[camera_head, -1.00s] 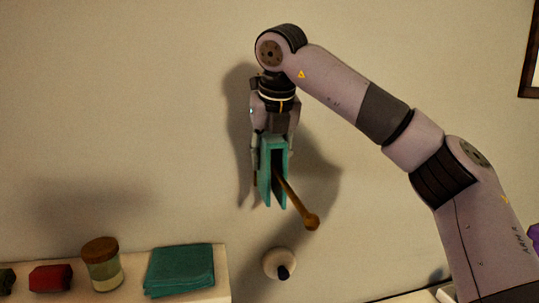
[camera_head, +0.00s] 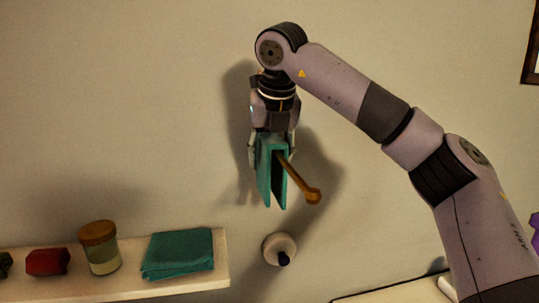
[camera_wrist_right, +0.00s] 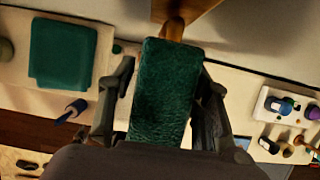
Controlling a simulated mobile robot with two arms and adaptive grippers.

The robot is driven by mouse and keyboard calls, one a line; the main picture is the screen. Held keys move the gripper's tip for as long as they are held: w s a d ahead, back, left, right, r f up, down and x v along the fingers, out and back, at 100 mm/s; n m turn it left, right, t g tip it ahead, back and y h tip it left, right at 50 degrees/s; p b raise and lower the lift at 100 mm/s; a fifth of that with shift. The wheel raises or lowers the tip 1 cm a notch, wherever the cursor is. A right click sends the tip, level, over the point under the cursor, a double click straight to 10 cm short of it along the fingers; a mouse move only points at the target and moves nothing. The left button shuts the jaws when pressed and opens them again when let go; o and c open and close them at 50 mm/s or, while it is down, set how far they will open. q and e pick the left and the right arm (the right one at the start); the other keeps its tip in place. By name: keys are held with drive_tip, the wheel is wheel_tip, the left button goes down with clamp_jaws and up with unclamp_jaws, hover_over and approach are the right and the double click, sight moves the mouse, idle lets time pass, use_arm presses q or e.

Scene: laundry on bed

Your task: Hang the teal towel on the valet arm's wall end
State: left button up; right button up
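A teal towel (camera_head: 264,165) hangs folded over the wooden valet arm (camera_head: 301,182), with its two halves hanging down either side. The arm's round-ended tip sticks out past the towel toward the camera. My right gripper (camera_head: 272,156) points down over the towel, one finger on each side. In the right wrist view, the towel's top (camera_wrist_right: 168,90) lies between the spread fingers of my right gripper (camera_wrist_right: 168,72), with a narrow gap at the left finger. The valet arm (camera_wrist_right: 175,30) shows beyond the towel. My left gripper is out of view.
Below left, a shelf (camera_head: 190,284) holds another folded teal cloth (camera_head: 178,254), a jar with a brown lid (camera_head: 100,248) and a red item (camera_head: 48,262). A pale round knob with a dark tip (camera_head: 280,249) is below the valet arm. The wall above is clear.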

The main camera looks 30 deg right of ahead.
drive_tip(key=shift+o, duration=1.2)
drive_tip(key=v, duration=1.2)
